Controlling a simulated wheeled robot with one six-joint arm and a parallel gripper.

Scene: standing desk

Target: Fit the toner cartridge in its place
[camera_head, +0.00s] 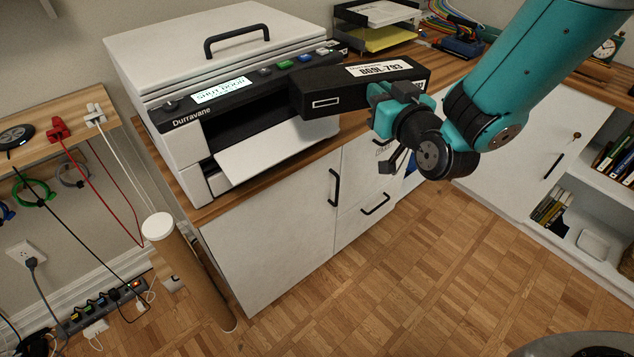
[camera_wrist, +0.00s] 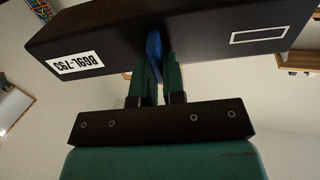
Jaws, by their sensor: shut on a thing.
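The toner cartridge (camera_head: 345,88) is a long black box with a white label reading "BG9L-793". My gripper (camera_head: 388,104) is shut on it, and the wrist view shows the jaws (camera_wrist: 158,78) closed around a blue grip (camera_wrist: 154,46) on the cartridge (camera_wrist: 200,38). The cartridge is held about level at the right of the printer's open front. The printer (camera_head: 180,75) is white with a black front panel. Its front door (camera_head: 265,152) hangs open below a dark slot (camera_head: 245,125). The cartridge's left end overlaps the slot's right side; I cannot tell whether it is inside.
The printer's lit display (camera_head: 221,90) seems to read "SHUT DOOR". A paper tray stack (camera_head: 375,30) stands behind on the wooden desktop. A white cabinet (camera_head: 270,225) is below. A brown tube (camera_head: 205,275) stands at the cabinet's left. The parquet floor in front is clear.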

